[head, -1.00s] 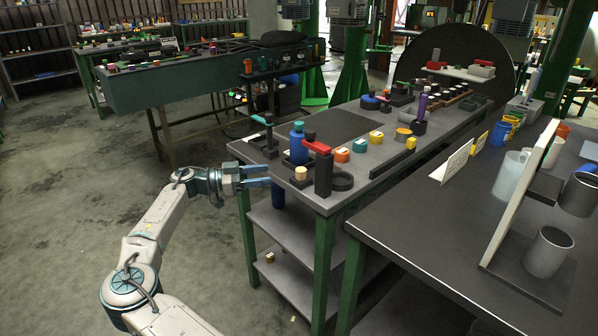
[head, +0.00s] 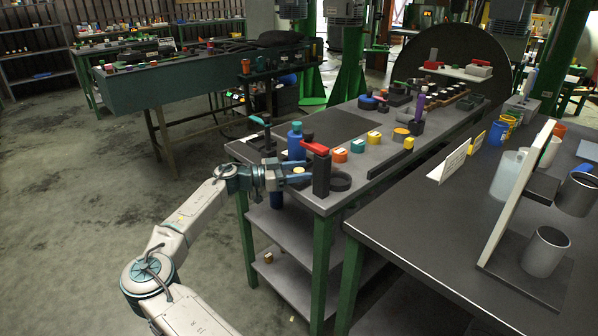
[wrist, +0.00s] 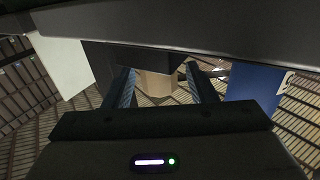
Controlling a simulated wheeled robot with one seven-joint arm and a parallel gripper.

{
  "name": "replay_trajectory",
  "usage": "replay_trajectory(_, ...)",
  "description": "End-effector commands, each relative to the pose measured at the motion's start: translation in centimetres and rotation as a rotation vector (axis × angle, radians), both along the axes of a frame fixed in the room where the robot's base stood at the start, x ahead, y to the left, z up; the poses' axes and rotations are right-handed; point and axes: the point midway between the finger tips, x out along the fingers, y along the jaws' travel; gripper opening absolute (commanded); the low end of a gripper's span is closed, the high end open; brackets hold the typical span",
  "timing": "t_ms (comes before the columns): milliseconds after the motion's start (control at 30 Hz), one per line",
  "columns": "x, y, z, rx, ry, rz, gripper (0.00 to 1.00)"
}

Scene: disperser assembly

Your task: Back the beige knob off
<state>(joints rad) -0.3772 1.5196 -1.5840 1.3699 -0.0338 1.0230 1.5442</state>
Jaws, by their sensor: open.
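The beige knob (head: 298,170) is at the near left corner of the workbench, partly hidden by my gripper (head: 303,173) in the head view. In the wrist view the beige knob (wrist: 157,83) sits below a dark block, between the two blue fingers of my gripper (wrist: 162,74). The fingers are open, one on each side of the knob. A gap shows on both sides, so they do not seem to touch it.

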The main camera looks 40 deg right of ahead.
Motion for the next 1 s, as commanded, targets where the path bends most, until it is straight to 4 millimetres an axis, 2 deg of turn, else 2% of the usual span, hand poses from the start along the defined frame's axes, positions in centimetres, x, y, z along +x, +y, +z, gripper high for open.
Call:
replay_trajectory(33,0.02,0.01,-0.01,0.0,0.0,0.0,0.43)
replay_trajectory(167,0.02,0.02,-0.01,0.0,0.0,0.0,0.07)
replay_trajectory(567,0.0,0.12,-0.33,0.001,0.0,0.051,0.07)
replay_trajectory(1000,-0.14,0.14,-0.9,0.001,-0.004,0.384,0.07)
